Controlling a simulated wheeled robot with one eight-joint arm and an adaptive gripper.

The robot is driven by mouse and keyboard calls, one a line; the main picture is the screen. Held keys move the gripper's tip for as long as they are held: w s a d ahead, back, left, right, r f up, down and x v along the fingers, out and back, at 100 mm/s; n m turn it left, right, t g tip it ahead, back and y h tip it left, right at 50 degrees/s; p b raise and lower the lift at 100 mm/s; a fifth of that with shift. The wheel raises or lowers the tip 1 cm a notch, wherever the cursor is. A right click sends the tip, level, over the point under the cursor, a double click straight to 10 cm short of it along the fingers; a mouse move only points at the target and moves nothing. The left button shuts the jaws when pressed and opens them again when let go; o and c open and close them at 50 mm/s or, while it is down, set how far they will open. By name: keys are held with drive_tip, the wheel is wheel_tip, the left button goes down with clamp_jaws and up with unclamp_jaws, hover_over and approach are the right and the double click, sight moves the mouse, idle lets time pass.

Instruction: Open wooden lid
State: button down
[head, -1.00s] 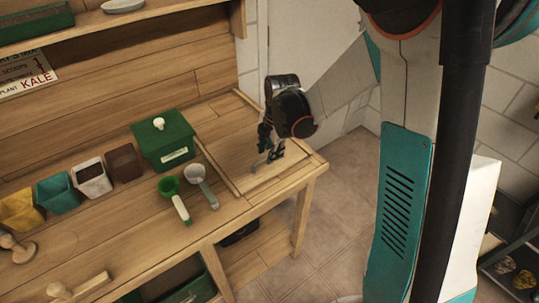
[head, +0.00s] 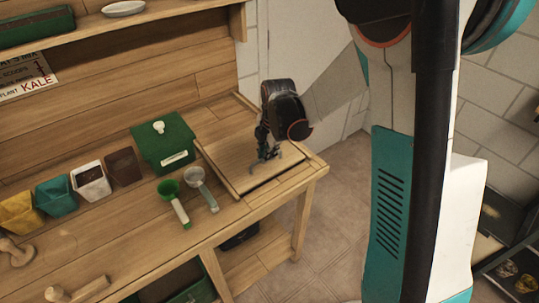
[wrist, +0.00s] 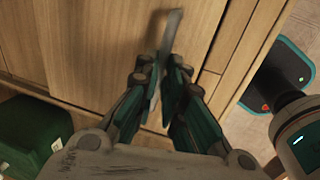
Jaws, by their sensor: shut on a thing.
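The wooden lid (head: 235,160) is a flat panel in the right end of the workbench. A dark gap shows along its front edge in the head view, so that edge looks slightly raised. My gripper (head: 266,157) is over the lid and shut on its curved grey metal handle (head: 279,156). In the wrist view, the handle (wrist: 172,30) runs between the fingertips of my gripper (wrist: 162,72), with the lid (wrist: 100,45) behind it. The fingers hide part of the handle.
A green box (head: 163,145) with a white knob stands left of the lid. A green scoop (head: 173,203) and a grey scoop (head: 202,190) lie at the front left of it. Several small pots line the bench. Open floor (head: 345,185) lies to the right.

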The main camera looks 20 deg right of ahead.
drive_tip(key=w+a, duration=0.2)
drive_tip(key=w, duration=0.4)
drive_tip(key=w+a, duration=0.2)
drive_tip(key=w, duration=0.5)
drive_tip(key=w+a+p, duration=0.1)
drive_tip(key=w+a, duration=0.1)
drive_tip(key=w, duration=0.4)
drive_tip(key=shift+w+a, duration=0.15)
drive_tip(key=c, duration=1.7)
unclamp_jaws()
drive_tip(key=shift+r, duration=0.15)
drive_tip(key=r, duration=0.3)
drive_tip(key=s+r, duration=0.1)
drive_tip(key=r, duration=0.3)
drive_tip(key=s+r, duration=0.1)
drive_tip(key=r, duration=0.3)
drive_tip(key=shift+s+d+r, duration=0.15)
drive_tip(key=shift+d+r, duration=0.1)
drive_tip(key=shift+d, duration=0.1)
